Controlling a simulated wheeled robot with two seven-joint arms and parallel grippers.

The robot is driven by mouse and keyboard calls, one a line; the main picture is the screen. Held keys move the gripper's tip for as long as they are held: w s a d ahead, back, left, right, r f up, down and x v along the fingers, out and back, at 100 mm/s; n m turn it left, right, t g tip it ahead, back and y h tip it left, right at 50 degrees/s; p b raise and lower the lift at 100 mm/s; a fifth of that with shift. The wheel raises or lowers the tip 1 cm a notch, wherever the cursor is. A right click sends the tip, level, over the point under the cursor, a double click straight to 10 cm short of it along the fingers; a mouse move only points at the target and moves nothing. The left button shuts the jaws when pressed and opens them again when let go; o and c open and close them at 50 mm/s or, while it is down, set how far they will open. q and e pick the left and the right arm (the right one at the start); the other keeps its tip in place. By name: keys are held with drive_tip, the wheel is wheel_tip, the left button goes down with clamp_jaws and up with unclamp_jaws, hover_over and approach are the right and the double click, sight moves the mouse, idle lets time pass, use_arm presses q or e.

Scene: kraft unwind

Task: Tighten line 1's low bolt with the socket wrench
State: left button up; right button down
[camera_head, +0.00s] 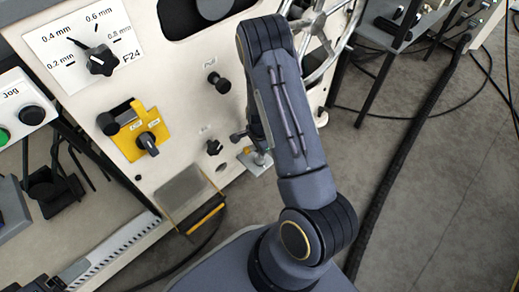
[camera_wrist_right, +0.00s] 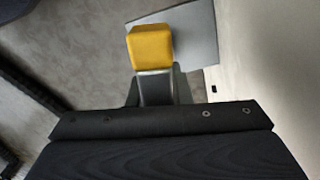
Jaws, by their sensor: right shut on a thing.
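My right arm reaches down in the head view, and its gripper (camera_head: 258,146) is mostly hidden behind the forearm, close to the white machine front. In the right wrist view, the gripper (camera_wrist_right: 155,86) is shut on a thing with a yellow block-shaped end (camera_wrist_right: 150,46). This looks like the socket wrench, but its socket end cannot be made out. A grey plate (camera_wrist_right: 199,32) lies just beyond the yellow end. In the head view, a small metal plate (camera_head: 259,160) shows beside the gripper. I cannot make out the low bolt. My left gripper is not in view.
The machine front carries a gauge dial (camera_head: 101,62), a yellow switch plate (camera_head: 129,147) and black knobs (camera_head: 219,83). A spoked handwheel (camera_head: 318,40) stands behind my arm. A jog box (camera_head: 23,106) is at the left. Cables run over the open floor (camera_head: 440,170) at right.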

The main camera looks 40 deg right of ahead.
drive_tip(key=shift+m+p, duration=0.3)
drive_tip(key=shift+m, duration=0.8)
drive_tip(key=shift+m+p, duration=0.3)
drive_tip(key=shift+m, duration=0.6)
drive_tip(key=shift+f, duration=0.1)
drive_tip(key=shift+m+p, duration=0.4)
drive_tip(key=shift+m, duration=1)
drive_tip(key=shift+w, duration=0.1)
drive_tip(key=shift+w+d, duration=0.1)
